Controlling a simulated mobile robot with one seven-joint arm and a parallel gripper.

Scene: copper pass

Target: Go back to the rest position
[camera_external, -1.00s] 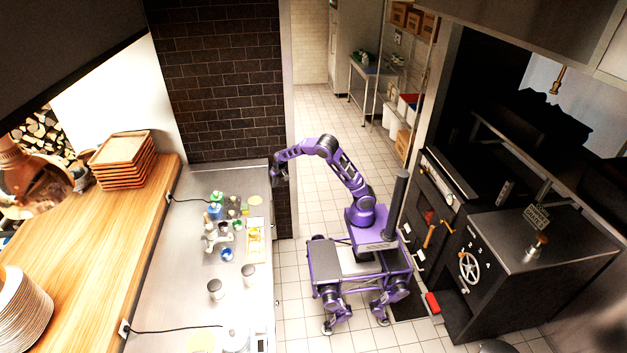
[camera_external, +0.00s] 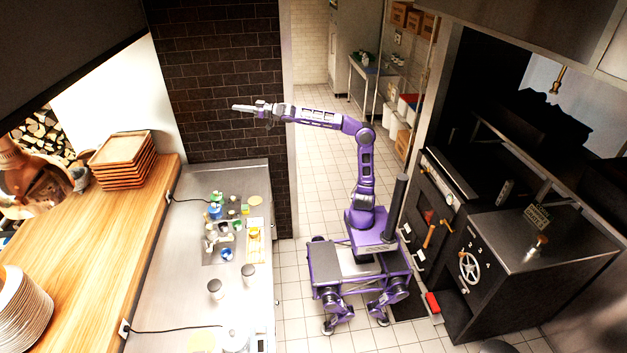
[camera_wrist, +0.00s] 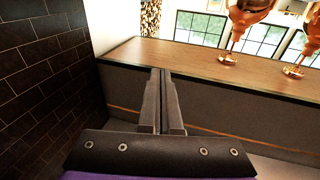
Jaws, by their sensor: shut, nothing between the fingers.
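My gripper (camera_external: 243,108) is raised at the end of my purple arm, above the far end of the steel counter. It points left, in front of the dark brick wall. In the wrist view my gripper (camera_wrist: 161,75) shows its two fingers together, with nothing between them. The fingers point toward a wooden ledge and windows. The gripper touches nothing that I can see.
The steel counter (camera_external: 187,290) holds small bottles and cups, well below the arm. The dark brick wall (camera_external: 222,75) stands close behind the gripper. A stack of trays (camera_external: 122,160) sits on the wooden counter (camera_external: 105,255). A black oven (camera_external: 520,245) stands at right.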

